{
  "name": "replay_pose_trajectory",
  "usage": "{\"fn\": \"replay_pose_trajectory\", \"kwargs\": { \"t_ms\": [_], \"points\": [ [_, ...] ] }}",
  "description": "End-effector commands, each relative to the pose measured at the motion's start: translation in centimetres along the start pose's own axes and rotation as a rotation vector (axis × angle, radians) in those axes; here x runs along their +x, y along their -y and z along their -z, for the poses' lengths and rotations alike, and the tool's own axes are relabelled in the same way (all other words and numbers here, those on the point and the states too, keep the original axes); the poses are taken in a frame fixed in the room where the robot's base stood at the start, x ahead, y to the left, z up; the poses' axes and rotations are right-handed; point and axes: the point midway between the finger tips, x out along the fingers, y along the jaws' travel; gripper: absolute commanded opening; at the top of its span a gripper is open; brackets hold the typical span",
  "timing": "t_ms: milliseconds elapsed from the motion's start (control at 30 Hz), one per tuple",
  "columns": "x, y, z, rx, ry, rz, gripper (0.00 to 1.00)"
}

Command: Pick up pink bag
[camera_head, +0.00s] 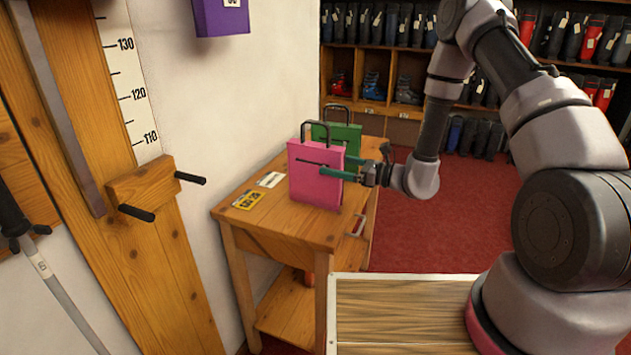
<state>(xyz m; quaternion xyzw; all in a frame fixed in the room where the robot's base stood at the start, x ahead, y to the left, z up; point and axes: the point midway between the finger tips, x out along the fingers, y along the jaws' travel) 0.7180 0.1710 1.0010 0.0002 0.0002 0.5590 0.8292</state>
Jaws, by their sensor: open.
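The pink bag (310,181) stands upright on the small wooden table (268,218), with a dark handle arching over its top. My gripper (343,166) comes in from the right at the bag's right side. Its green-tipped fingers are apart, one low across the front of the bag and the other behind near its right edge. Whether a finger touches the bag cannot be seen.
A yellow tag (249,200) and a white card (270,180) lie on the table left of the pink bag. A wooden post with dark pegs (160,196) stands at the left. Shelves of boots (373,75) line the back. Red carpet (460,207) is clear at right.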

Motion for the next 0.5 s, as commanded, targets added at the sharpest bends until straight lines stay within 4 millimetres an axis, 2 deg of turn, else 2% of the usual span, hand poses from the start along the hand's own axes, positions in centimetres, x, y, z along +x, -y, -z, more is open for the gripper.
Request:
{"fn": "replay_pose_trajectory", "kwargs": {
  "t_ms": [200, 300, 500],
  "points": [
    [3.2, 0.3, -1.1, -0.003, 0.002, -0.004, 1.00],
    [4.3, 0.4, -0.9, -0.002, 0.001, -0.003, 1.00],
    [5.0, 0.4, -0.9, 0.000, 0.000, -0.001, 1.00]
  ]
}}
